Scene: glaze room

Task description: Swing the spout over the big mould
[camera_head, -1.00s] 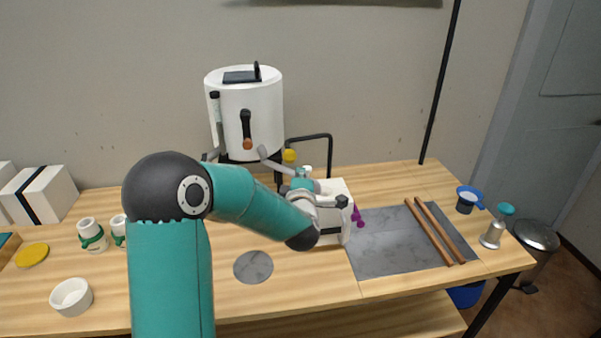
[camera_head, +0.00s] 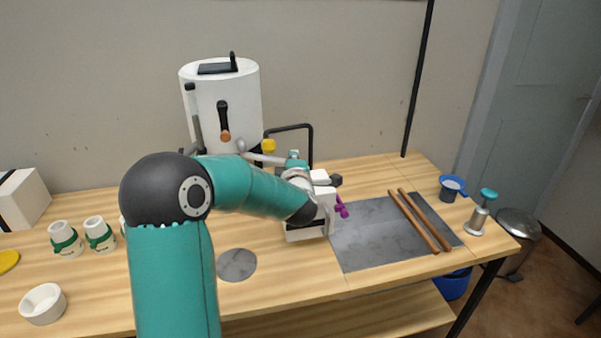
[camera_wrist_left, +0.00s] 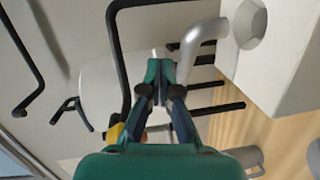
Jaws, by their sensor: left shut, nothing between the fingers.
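The white tank (camera_head: 222,105) stands at the back of the table, with a black lever on its front. Its grey spout (camera_head: 262,158) reaches out to the right. The spout's bent end (camera_wrist_left: 200,45) shows in the left wrist view. The big white mould (camera_head: 304,232) stands right of the tank, partly hidden by my left arm; a white block with a round hole (camera_wrist_left: 250,24) is beside the spout in the wrist view. My left gripper (camera_wrist_left: 160,66) is shut and empty, its tips close left of the spout; contact is unclear. My right gripper is not in view.
A yellow knob (camera_head: 269,145) and a black bent bar (camera_head: 290,127) are close to my left gripper. A grey slab (camera_head: 375,240) with two wooden sticks (camera_head: 420,220) lies to the right. White cups (camera_head: 66,239) and a bowl (camera_head: 43,303) stand at left.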

